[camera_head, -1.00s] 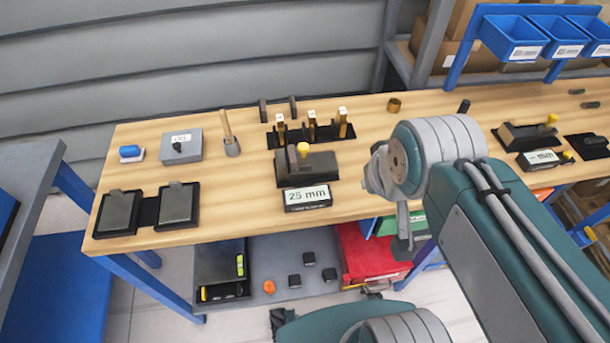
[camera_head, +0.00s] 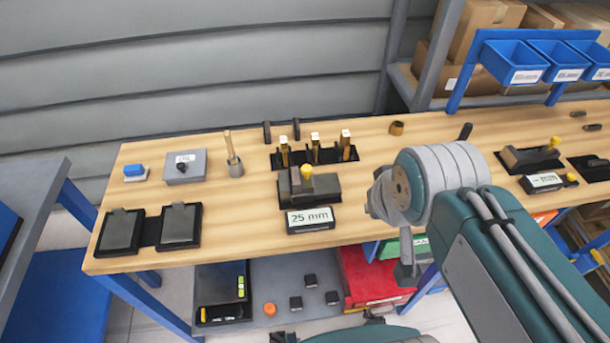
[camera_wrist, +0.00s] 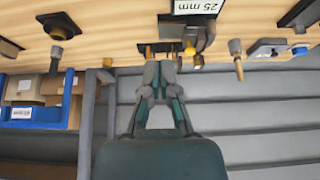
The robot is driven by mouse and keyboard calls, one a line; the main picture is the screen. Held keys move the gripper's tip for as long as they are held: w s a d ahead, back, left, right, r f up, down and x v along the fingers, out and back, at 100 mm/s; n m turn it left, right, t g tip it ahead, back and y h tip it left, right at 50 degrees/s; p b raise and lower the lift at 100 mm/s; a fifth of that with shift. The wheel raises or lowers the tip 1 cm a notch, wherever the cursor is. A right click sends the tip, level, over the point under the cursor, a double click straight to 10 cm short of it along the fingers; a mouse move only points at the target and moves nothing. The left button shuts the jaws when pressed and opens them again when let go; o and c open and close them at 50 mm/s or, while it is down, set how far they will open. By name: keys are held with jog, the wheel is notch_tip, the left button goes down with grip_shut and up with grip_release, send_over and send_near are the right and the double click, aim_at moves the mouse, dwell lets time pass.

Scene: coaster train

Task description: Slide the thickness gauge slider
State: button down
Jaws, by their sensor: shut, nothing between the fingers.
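A dark gauge block with a yellow knob (camera_head: 306,172) stands on the bench, with a "25 mm" display (camera_head: 310,219) in front of it. A second dark block with a yellow knob (camera_head: 555,142) stands at the right, with a "– mm" display (camera_head: 544,182). In the wrist view, which is upside down, the display (camera_wrist: 199,7) is at the top and a yellow knob (camera_wrist: 190,50) is just below it. My gripper (camera_wrist: 160,68) is shut and empty there, left of and below that knob. Contact cannot be told. My fingertips are not clear in the head view.
Blue bins (camera_head: 515,62) hang at the right. Bare bench lies right of the trays.

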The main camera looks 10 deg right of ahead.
jog(key=c, duration=0.8)
grip_release()
jog(key=shift+w, duration=0.1)
jog(key=o, duration=0.4)
jog(key=shift+w+a+r, duration=0.1)
jog(key=shift+w+r, duration=0.1)
jog(key=shift+w, duration=0.1)
jog(key=n+g, duration=0.6)
jog(key=n, duration=0.3)
send_over(306, 168)
notch_tip(306, 168, down, 2)
jog(key=f, duration=0.1)
notch_tip(306, 168, down, 10)
jog(key=shift+w+f, duration=0.1)
jog(key=shift+f, duration=0.05)
grip_shut()
